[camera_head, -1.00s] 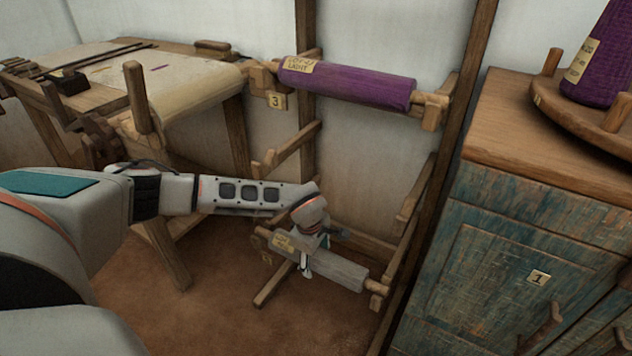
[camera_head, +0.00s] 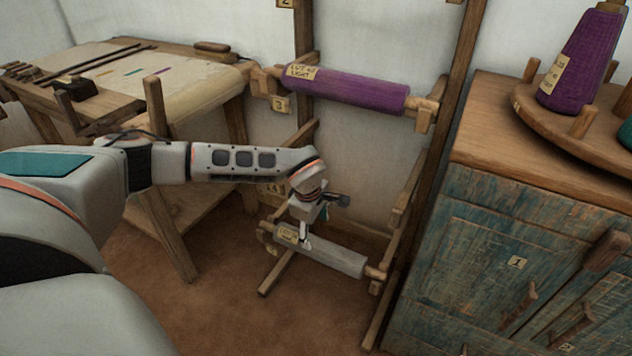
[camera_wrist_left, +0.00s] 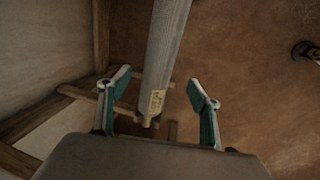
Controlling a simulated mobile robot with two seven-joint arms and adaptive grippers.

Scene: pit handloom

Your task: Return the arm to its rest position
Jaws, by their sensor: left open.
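My left arm (camera_head: 235,162) reaches in from the left in the head view, and its gripper (camera_head: 306,236) hangs down in front of the wooden rack. In the left wrist view the gripper (camera_wrist_left: 160,92) is open, with its two teal-lined fingers spread. A grey roll (camera_head: 335,260) with a paper label lies on the rack's low pegs, beyond the gripper. The roll (camera_wrist_left: 163,50) shows between the open fingers in the wrist view, and I see no finger touching it. My right gripper is not in view.
A purple roll (camera_head: 350,90) lies on the rack's upper pegs. A worn blue cabinet (camera_head: 475,250) stands at the right, with a purple cone (camera_head: 580,60) on its round wooden stand. The loom (camera_head: 205,85) is at the left. Brown floor (camera_head: 225,310) is clear below the arm.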

